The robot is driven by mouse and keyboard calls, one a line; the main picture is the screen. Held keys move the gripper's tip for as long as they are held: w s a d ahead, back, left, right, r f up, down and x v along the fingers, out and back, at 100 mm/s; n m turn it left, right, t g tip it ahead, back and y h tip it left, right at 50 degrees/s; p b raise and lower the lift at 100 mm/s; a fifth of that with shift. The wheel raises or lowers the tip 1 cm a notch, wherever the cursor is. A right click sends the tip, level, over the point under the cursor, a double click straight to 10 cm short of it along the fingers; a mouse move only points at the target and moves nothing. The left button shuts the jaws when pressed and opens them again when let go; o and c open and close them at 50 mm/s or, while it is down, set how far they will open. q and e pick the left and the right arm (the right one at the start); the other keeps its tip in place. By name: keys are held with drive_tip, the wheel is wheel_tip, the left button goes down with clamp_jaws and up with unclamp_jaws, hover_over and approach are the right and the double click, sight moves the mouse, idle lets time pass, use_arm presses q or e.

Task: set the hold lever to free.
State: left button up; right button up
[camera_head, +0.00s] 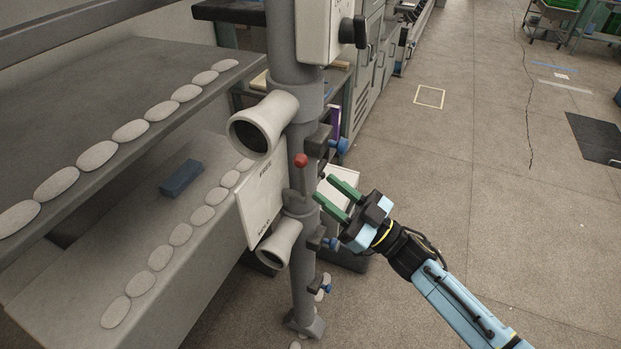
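The hold lever is a grey stem with a red ball knob (301,160) on the grey upright post. Its knob points up, level with the upper part of a white plate (260,205) beside it. The plate has small lettering near its top and bottom, which looks like FREE above and HOLD below. My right gripper (323,188) is just right of the lever and a little below the knob. Its two green fingers are apart with nothing between them, and point toward the post. I see no contact with the lever. My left gripper is out of view.
Two grey funnels, upper (262,125) and lower (279,243), stick out from the post. Black clamps with blue knobs (341,146) sit on its right side. Shelves with pale oval pads (131,131) and a dark blue block (181,178) fill the left. Open floor lies right.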

drive_tip(key=b+v, duration=0.1)
drive_tip(key=v, duration=0.4)
drive_tip(key=shift+s+d, duration=0.15)
drive_tip(key=shift+d, duration=0.1)
drive_tip(key=w+d+f+m+t+h+b, duration=0.1)
drive_tip(key=d+f+m+t+h+b, duration=0.3)
drive_tip(key=f, duration=0.7)
drive_tip(key=d+f+m+h+p, duration=0.1)
drive_tip(key=d+f+m+h, duration=0.2)
drive_tip(key=f+h, duration=0.5)
drive_tip(key=s+d+f+m+g+h+b, duration=0.1)
drive_tip(key=s+d+f+g+h, duration=0.15)
drive_tip(key=f, duration=0.75)
drive_tip(key=s+d+f+m+g+h+b, duration=0.1)
drive_tip(key=s+d+f, duration=0.25)
drive_tip(key=f, duration=0.55)
drive_tip(key=s+d+f+m+g+h+b, duration=0.1)
drive_tip(key=s+d+f+g+h, duration=0.15)
drive_tip(key=s+f, duration=0.6)
drive_tip(key=s+d+f+m+g+h+b, duration=0.1)
drive_tip(key=s+f+g+b, duration=0.15)
drive_tip(key=s+f, duration=0.65)
drive_tip(key=s+f+g, duration=0.3)
drive_tip(key=s, duration=0.7)
drive_tip(key=s+f+g, duration=0.2)
drive_tip(key=s+g, duration=0.1)
drive_tip(key=s, duration=0.6)
drive_tip(key=shift+s+d+f+h+b, duration=0.35)
drive_tip(key=shift+d+f+h+b, duration=0.05)
drive_tip(key=shift+d+b, duration=0.05)
